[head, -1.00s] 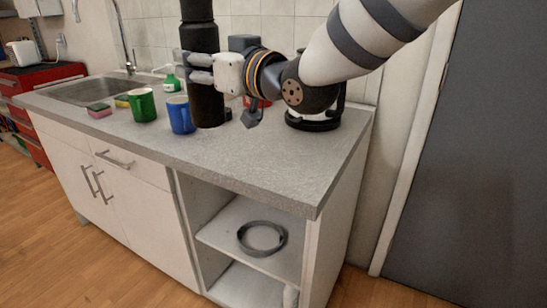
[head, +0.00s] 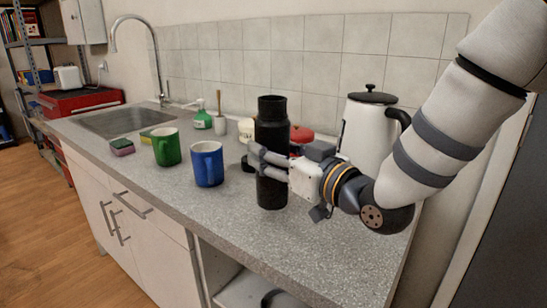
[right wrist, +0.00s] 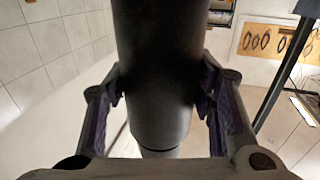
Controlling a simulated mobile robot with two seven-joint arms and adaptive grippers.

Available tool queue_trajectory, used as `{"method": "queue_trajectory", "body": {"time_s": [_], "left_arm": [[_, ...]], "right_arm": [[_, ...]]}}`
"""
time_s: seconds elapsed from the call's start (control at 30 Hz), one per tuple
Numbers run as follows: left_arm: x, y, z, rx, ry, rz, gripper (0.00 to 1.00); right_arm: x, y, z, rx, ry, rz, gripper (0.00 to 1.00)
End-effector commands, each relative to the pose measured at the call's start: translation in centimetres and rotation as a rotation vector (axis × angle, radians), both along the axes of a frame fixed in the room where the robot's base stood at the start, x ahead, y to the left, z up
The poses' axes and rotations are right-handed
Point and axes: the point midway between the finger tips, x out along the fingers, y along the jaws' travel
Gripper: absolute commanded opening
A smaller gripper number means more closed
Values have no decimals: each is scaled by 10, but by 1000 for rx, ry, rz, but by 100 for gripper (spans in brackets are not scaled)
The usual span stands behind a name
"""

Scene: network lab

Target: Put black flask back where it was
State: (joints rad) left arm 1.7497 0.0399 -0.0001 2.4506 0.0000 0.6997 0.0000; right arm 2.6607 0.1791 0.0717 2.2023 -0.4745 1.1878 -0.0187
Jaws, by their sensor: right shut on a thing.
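The black flask (head: 271,140) is upright over the counter in the head view, just right of the blue mug. My right gripper (head: 265,165) is shut on its middle from the right side. In the right wrist view the flask (right wrist: 158,70) fills the space between both fingers (right wrist: 160,105). The flask's base appears at the counter surface; I cannot tell whether it touches. My left gripper is not in view.
A blue mug (head: 208,164) and a green mug (head: 166,147) stand left of the flask. A white kettle (head: 367,135) stands behind my right gripper. A red-lidded pot (head: 301,134) is behind the flask. The counter front (head: 310,245) is clear.

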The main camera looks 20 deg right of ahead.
Motion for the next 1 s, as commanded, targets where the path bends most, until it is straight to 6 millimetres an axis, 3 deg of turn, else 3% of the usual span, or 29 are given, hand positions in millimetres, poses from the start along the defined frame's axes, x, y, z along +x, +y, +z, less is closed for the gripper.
{"method": "queue_trajectory", "body": {"time_s": [0.13, 0.53, 0.57, 0.63, 1.0], "left_arm": [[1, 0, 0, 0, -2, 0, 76], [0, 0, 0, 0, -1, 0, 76], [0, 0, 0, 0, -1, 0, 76], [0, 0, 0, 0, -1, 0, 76], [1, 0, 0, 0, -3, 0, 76]], "right_arm": [[-4, -5, -24, 2, 1, -1, 0], [-5, -6, -30, 2, -1, -1, 0], [-6, -6, -32, 1, 1, -1, 53], [-6, -6, -31, 1, 1, -1, 69], [-5, -6, -27, 0, 0, -1, 71]]}}
